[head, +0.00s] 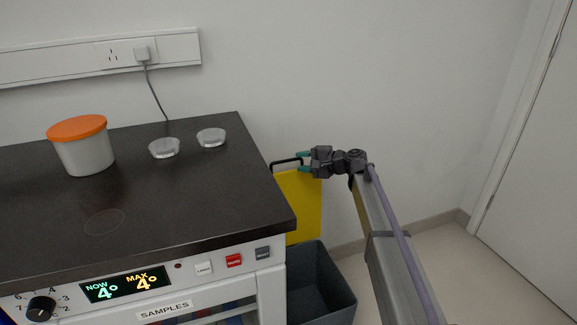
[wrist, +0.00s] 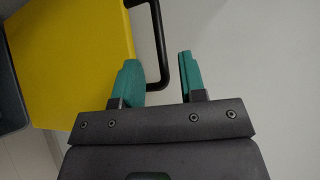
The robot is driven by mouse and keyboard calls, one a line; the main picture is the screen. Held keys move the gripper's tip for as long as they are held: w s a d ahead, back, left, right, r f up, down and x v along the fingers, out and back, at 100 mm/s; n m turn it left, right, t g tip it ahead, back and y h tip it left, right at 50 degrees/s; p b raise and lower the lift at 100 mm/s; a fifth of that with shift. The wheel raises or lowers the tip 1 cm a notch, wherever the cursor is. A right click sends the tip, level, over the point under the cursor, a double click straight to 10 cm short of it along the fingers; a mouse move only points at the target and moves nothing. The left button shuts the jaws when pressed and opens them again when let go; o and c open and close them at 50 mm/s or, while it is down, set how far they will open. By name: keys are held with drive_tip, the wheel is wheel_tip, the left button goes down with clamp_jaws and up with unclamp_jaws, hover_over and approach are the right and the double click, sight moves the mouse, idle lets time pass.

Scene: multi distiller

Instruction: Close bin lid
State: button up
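The bin (head: 318,285) is a dark grey open box on the floor at the right end of the bench. Its yellow lid (head: 303,205) stands upright at the back, open, and fills the left of the wrist view (wrist: 70,60). A black handle (head: 285,163) sits on the lid's top edge; it also shows in the wrist view (wrist: 160,45). My gripper (head: 302,161) is open, with its two teal fingers at the handle. In the wrist view (wrist: 160,75) the handle's outer bar appears in line with the gap between the fingers; I cannot tell whether they touch it.
The dark bench top (head: 200,200) lies left of the bin and partly hides it. It carries an orange-lidded tub (head: 84,150) and two small glass dishes (head: 164,148). A white wall (head: 400,90) is close behind the lid. The floor (head: 480,280) to the right is clear.

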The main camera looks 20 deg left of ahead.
sight(288, 161)
drive_tip(key=b+x, duration=0.1)
drive_tip(key=x, duration=0.5)
drive_tip(key=shift+a+f, duration=0.15)
drive_tip(key=shift+a, duration=0.05)
clamp_jaws()
